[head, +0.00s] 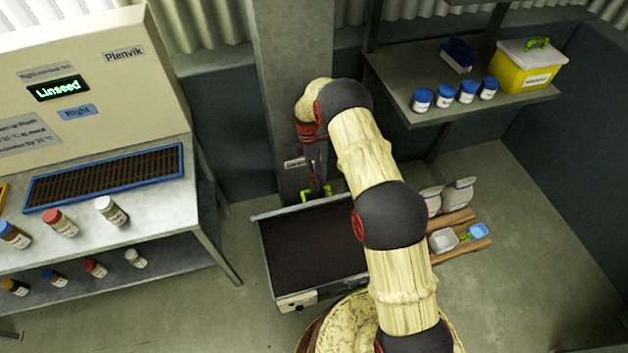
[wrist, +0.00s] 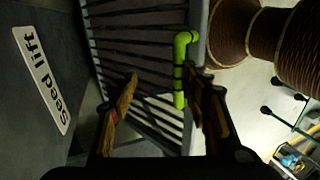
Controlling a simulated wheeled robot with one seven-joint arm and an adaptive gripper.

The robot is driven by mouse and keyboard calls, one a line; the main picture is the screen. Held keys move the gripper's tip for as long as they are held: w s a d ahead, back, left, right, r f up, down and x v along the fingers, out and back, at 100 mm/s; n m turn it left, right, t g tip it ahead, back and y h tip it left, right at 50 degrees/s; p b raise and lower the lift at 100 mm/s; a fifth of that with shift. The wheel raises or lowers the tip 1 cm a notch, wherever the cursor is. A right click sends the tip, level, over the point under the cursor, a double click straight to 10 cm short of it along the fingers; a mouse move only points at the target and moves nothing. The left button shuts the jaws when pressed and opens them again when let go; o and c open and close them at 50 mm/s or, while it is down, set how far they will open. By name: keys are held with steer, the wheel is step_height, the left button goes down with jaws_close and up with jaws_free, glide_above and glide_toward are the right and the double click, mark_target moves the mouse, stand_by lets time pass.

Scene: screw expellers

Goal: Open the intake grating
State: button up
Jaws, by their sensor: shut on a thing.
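The intake is a grey open-topped box (head: 262,255) on the floor with a dark brown surface inside, seen in the head view. A bright green handle (head: 316,192) shows at its back edge by the grey column. In the wrist view the green handle (wrist: 180,72) sits at the edge of the dark barred grating (wrist: 130,50). My gripper (wrist: 162,88) is shut on the handle, which lies close to the right finger. In the head view my gripper (head: 316,178) reaches down at the handle, partly hidden by my arm. I cannot tell the grating's tilt.
The "Seed lift" label (wrist: 42,80) is on the column (head: 290,80) close beside the gripper. A bench (head: 150,215) with jars stands left, a shelf (head: 400,80) with jars and a yellow box (head: 528,70) back right.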

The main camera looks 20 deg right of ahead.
steer(key=shift+f, duration=0.6)
steer(key=o, duration=1.1)
steer(key=shift+f, duration=0.1)
steer(key=shift+o, duration=0.6)
steer(key=shift+w+f, duration=0.1)
steer(key=shift+w, duration=0.1)
steer(key=shift+r, duration=0.2)
steer(key=shift+c, duration=0.5)
steer(key=shift+c, duration=0.2)
steer(key=shift+r, duration=0.25)
steer(key=shift+c, duration=0.4)
step_height(320, 180, up, 10)
steer(key=shift+f, duration=0.1)
steer(key=shift+c, duration=1.1)
